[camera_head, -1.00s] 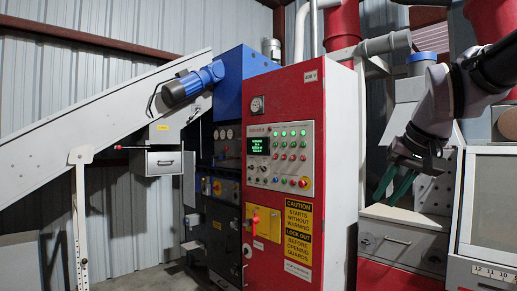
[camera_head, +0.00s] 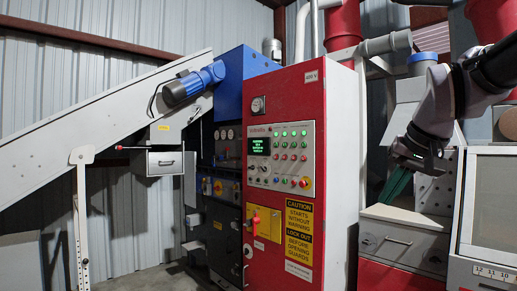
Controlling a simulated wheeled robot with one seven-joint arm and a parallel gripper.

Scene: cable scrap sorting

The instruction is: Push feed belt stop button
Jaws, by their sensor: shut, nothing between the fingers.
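The control panel (camera_head: 280,157) is on the front of a red cabinet (camera_head: 285,95). The labels are too small to read, so I cannot tell which one is the feed belt stop button. My gripper (camera_head: 387,199) is at the right, pointing down with its green fingers together and empty. It is well to the right of the panel and touches no button.
A sloping conveyor (camera_head: 90,125) with a blue motor (camera_head: 193,84) is at left. The cabinet's white side (camera_head: 343,150) stands between panel and gripper in the picture. Grey machinery with a drawer (camera_head: 400,240) is below the gripper. A yellow plate with a red handle (camera_head: 256,220) is below the panel.

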